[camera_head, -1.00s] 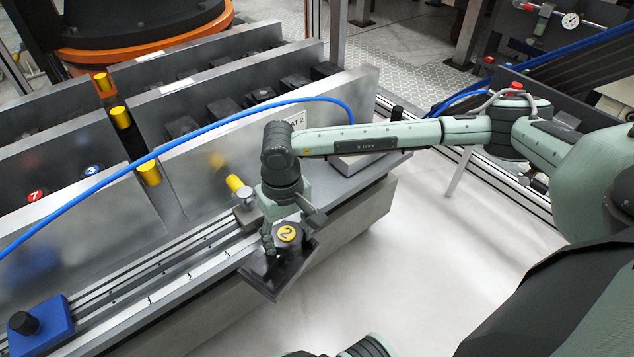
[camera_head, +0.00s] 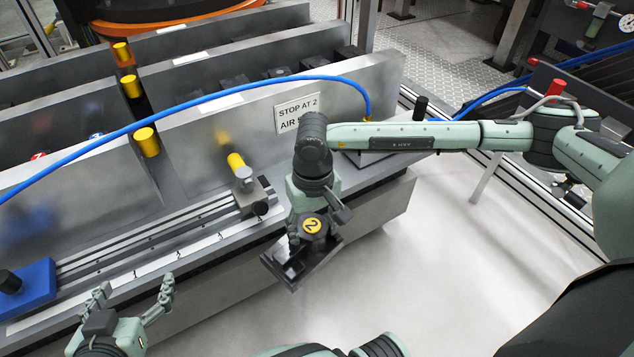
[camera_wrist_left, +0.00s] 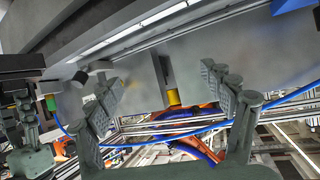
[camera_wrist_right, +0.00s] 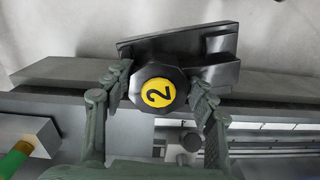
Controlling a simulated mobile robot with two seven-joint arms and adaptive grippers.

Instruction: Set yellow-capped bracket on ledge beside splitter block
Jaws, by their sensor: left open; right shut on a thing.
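My right gripper (camera_head: 313,226) is shut on a dark bracket (camera_head: 290,268) with a round yellow cap marked 2. The bracket is held tilted in front of the bench's front edge, over the floor. The right wrist view shows the cap (camera_wrist_right: 158,92) between the fingers and the dark plate (camera_wrist_right: 180,47) beyond. A grey block (camera_head: 385,146) at the bench's right end, where the blue hose comes down, looks like the splitter block; the right arm partly covers it. The ledge (camera_head: 378,177) shows around it. My left gripper (camera_head: 136,290) is open and empty at the lower left.
A rail (camera_head: 150,238) runs along the bench front, with a yellow-handled clamp (camera_head: 240,168) and a blue stop (camera_head: 25,288). The blue hose (camera_head: 215,96) arches before the upright plates. A sign (camera_head: 298,113) reads "STOP AT 2". Pale floor (camera_head: 440,260) is clear.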

